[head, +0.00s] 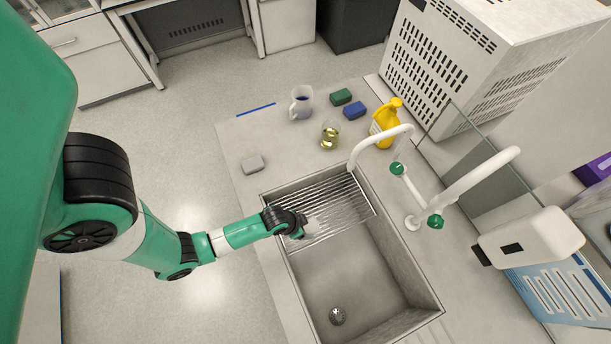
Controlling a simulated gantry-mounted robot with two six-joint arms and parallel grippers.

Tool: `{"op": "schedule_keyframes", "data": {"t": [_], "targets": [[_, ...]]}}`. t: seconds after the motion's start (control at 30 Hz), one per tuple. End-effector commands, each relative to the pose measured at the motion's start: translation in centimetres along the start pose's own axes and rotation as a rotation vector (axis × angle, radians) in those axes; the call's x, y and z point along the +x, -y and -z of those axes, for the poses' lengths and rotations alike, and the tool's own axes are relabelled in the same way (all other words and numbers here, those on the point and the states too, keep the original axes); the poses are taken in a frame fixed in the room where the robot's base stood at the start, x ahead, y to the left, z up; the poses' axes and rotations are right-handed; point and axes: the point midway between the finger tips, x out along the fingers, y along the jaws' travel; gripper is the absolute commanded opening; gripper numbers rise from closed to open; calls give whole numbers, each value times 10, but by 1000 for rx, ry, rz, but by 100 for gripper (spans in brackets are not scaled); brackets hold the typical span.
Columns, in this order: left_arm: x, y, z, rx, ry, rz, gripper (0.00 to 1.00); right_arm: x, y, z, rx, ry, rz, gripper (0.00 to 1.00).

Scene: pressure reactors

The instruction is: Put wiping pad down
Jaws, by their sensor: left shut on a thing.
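My left gripper (305,229) is over the ribbed drainer part of the sink, near its front left edge. It is shut on a small pale grey piece (313,226), which I take to be the wiping pad. The pad is mostly hidden by the gripper and too small to show detail. I cannot tell whether it touches the ribs below. My right gripper is out of view.
White taps (382,142) arch over the sink.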

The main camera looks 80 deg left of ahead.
Motion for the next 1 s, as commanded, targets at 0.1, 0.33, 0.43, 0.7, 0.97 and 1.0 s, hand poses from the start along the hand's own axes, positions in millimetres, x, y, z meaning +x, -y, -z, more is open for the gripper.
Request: {"op": "schedule_keyframes", "data": {"t": [0.1,0.33,0.43,0.7,0.97,1.0], "targets": [[35,22,-5,-7,3,2,22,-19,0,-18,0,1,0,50],[54,38,-5,1,1,0,22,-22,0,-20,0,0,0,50],[55,39,-5,3,1,0,22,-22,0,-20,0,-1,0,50],[89,43,-18,4,1,-1,22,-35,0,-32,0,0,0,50],[89,43,-18,4,1,0,22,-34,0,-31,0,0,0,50],[90,43,-18,4,1,0,22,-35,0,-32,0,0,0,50]]}}
